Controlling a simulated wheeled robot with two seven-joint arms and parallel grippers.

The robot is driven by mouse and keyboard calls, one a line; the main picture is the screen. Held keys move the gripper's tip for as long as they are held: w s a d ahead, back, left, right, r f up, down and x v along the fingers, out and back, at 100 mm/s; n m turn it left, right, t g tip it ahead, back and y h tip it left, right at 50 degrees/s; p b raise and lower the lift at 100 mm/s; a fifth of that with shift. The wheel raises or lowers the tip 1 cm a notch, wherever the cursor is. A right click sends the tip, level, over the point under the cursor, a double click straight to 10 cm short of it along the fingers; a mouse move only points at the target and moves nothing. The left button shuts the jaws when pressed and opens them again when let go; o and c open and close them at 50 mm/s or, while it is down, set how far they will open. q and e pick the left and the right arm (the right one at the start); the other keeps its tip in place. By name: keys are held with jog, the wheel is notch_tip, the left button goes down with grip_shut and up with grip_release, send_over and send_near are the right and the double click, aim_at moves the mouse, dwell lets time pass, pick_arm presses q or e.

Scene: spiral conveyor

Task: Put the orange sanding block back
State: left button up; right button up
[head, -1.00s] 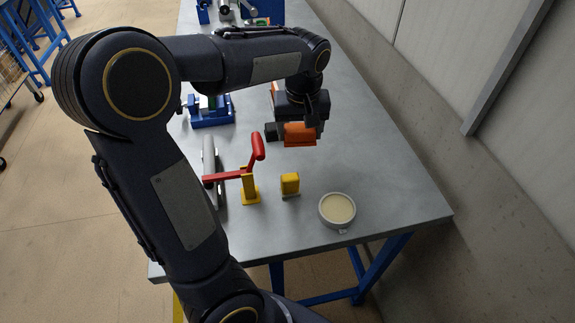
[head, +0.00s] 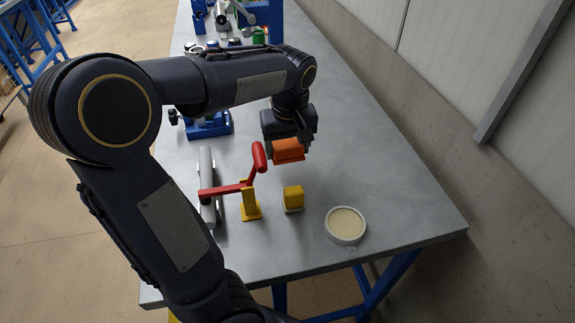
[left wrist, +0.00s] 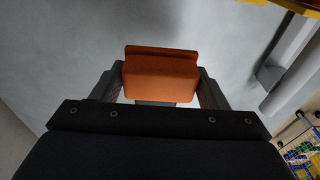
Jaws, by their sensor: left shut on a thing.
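The orange sanding block (head: 288,150) is held between the fingers of my left gripper (head: 290,152), over the middle of the grey table. In the left wrist view the block (left wrist: 160,76) sits between the two fingers of my left gripper (left wrist: 160,90), with bare table beyond it. It appears to be above the surface, but the exact gap is hard to tell. My right gripper is not in view.
A toggle clamp with a red handle (head: 259,157) stands on the grey table (head: 400,215). Right of it are a yellow block (head: 293,197) and a round dish (head: 346,224) near the front edge. A blue vise (head: 207,124) stands behind. The table's right side is clear.

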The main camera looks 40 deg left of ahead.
aim_at(288, 174)
pick_arm(q)
jog(key=shift+f, duration=2.65)
jog(key=shift+f, duration=0.1)
jog(key=shift+f, duration=0.3)
jog(key=o, duration=1)
jog(key=shift+r, duration=0.1)
jog(key=shift+b, duration=0.3)
jog(key=r, duration=0.8)
jog(key=shift+s+d+p, duration=0.2)
jog(key=shift+p, duration=0.1)
